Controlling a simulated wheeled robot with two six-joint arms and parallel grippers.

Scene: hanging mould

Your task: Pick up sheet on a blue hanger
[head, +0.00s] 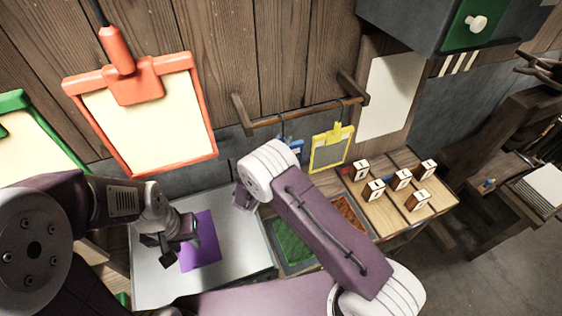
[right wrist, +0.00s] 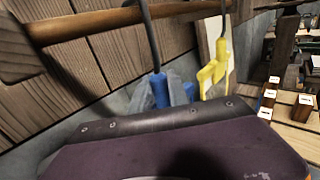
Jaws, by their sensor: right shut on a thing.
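The blue hanger (head: 296,146) hangs under the wooden rail, mostly hidden behind my right arm in the head view. In the right wrist view the blue hanger (right wrist: 160,90) shows at the end of a dark cord. My right gripper (right wrist: 176,90) has grey fingers shut on it. The sheet below the hanger is hidden. My left gripper (head: 178,242) is over the grey tray (head: 235,225), beside a purple sheet (head: 203,245); its finger gap is unclear.
A yellow hanger (head: 333,141) hangs right next to the blue one, also in the right wrist view (right wrist: 214,75). The wooden rail (head: 300,115) runs above both. A large orange clipboard (head: 207,120) hangs at left. Small wooden blocks (head: 401,179) stand on the bench at right.

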